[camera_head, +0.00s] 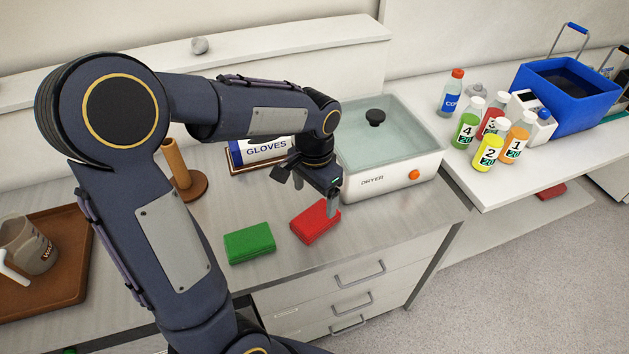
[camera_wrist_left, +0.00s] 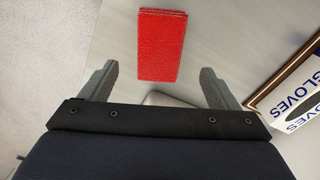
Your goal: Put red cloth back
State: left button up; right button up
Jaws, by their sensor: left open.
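The red cloth (camera_head: 314,224) lies folded on the grey counter, in front of the dryer and to the right of a green cloth (camera_head: 249,243). The red cloth also shows in the left wrist view (camera_wrist_left: 162,45), ahead of the fingertips and between their lines. My left gripper (camera_head: 332,203) is above the right end of the red cloth. Its two fingers are spread apart with nothing between them in the left wrist view (camera_wrist_left: 158,85). The head view does not make clear whether a finger touches the cloth. My right gripper is not in view.
A white dryer (camera_head: 403,178) with a clear lid stands behind the red cloth. A gloves box (camera_head: 262,152), a brown upright holder (camera_head: 178,165) and a brown tray (camera_head: 62,296) stand to the left. Numbered bottles (camera_head: 487,152) and a blue basket (camera_head: 570,105) occupy the right counter.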

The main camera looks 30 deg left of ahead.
pick_arm(q)
jog(key=s+d+r+n+t+h, duration=0.2)
jog(key=s, duration=0.6)
jog(key=s+d+r+n+t+h, duration=0.1)
jog(key=s+d+r+n+t, duration=0.1)
jog(key=s, duration=0.6)
jog(key=shift+s+r+n+t+h, duration=0.4)
jog(key=shift+r+n+t, duration=0.2)
jog(key=shift+n+t, duration=0.15)
jog(key=shift+d, duration=0.1)
